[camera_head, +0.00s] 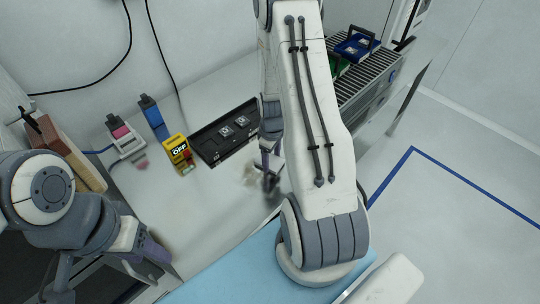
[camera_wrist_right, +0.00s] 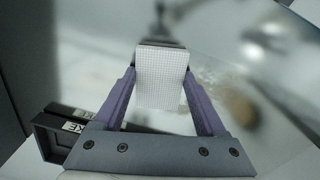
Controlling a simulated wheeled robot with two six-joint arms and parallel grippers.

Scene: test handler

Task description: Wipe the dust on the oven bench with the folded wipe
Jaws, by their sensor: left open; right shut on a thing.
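My right gripper (camera_wrist_right: 160,80) is shut on the folded wipe (camera_wrist_right: 160,78), a white, finely gridded pad between its purple fingers. In the head view my right gripper (camera_head: 268,172) is over the pale oven bench (camera_head: 215,205), partly hidden by my arm; I cannot make out the wipe there. A faint brownish dust patch (camera_head: 249,178) lies on the bench just left of this gripper. The dust also shows blurred in the right wrist view (camera_wrist_right: 208,82), right of the wipe. I cannot tell whether the wipe touches the bench. My left gripper (camera_head: 155,262) is open at the bench's front left.
A black tray (camera_head: 205,147) with two small square parts lies behind the dust. A yellow OFF box (camera_head: 177,150), a blue-topped item (camera_head: 151,112) and a pink-and-white item (camera_head: 124,138) stand left of it. A slatted rack (camera_head: 365,82) with blue and green bins is at the right.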

